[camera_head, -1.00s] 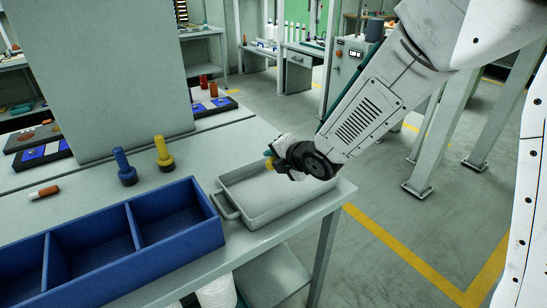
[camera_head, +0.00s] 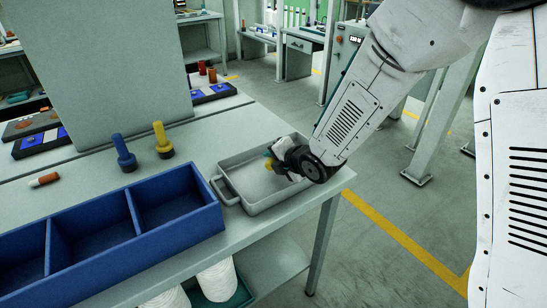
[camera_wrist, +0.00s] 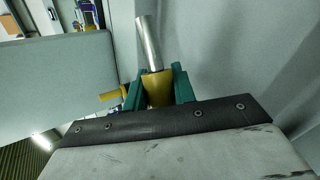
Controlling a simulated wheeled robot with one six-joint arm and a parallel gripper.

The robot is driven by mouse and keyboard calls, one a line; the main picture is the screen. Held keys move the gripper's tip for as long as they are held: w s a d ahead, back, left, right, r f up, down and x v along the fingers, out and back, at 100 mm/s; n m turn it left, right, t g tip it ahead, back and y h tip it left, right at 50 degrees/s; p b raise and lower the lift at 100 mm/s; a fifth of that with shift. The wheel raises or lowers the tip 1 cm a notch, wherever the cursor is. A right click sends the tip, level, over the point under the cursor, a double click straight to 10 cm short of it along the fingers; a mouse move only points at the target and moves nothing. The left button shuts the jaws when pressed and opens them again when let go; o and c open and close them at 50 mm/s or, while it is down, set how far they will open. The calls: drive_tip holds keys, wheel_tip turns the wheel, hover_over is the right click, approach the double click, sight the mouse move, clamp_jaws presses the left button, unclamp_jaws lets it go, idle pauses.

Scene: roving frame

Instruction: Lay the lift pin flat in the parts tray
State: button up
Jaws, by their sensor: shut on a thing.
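The rod leans slightly left in that view. In the head view my gripper (camera_head: 270,163) is over the inside of the grey parts tray (camera_head: 290,197), with a bit of yellow and teal visible at its tip. The wrist mostly hides the pin there, and I cannot tell whether the pin touches the tray floor.
A blue divided bin (camera_head: 110,250) stands left of the tray, close to its handle. Behind it stand a blue peg (camera_head: 123,152) and a yellow peg (camera_head: 162,140) with dark bases. An orange-brown cylinder (camera_head: 45,180) lies far left.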

drive_tip(key=o, duration=1.1)
drive_tip(key=shift+v, duration=3.9)
